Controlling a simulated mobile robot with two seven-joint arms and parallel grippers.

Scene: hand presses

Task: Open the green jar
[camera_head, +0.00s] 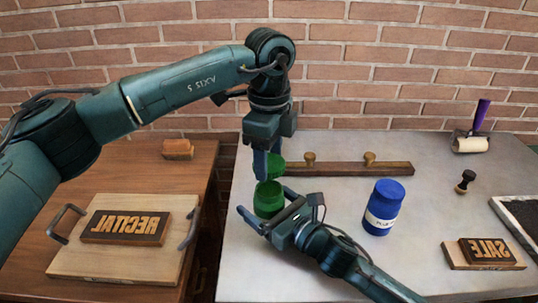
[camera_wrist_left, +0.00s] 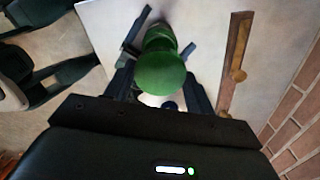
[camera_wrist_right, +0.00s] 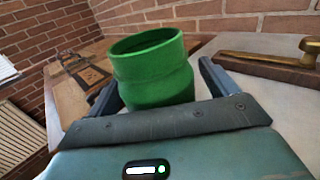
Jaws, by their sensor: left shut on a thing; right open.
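The green jar (camera_head: 268,200) stands upright on the grey table, and its open top shows in the right wrist view (camera_wrist_right: 152,75). Its green lid (camera_head: 276,166) is apart from the jar, above its mouth. My left gripper (camera_head: 267,168) is shut on the lid and points straight down; the lid also shows from above in the left wrist view (camera_wrist_left: 160,72), hiding much of the jar. My right gripper (camera_head: 268,212) is open low at the table, with its fingers on either side of the jar. I cannot tell whether they touch it.
A blue labelled jar (camera_head: 384,207) stands right of my right gripper. A wooden bar with knobs (camera_head: 340,169) lies behind. A roller (camera_head: 470,143), a stamp (camera_head: 465,181), a type block (camera_head: 486,251) and a dark tray (camera_head: 522,215) are at right. A wooden board (camera_head: 115,265) lies on the left table.

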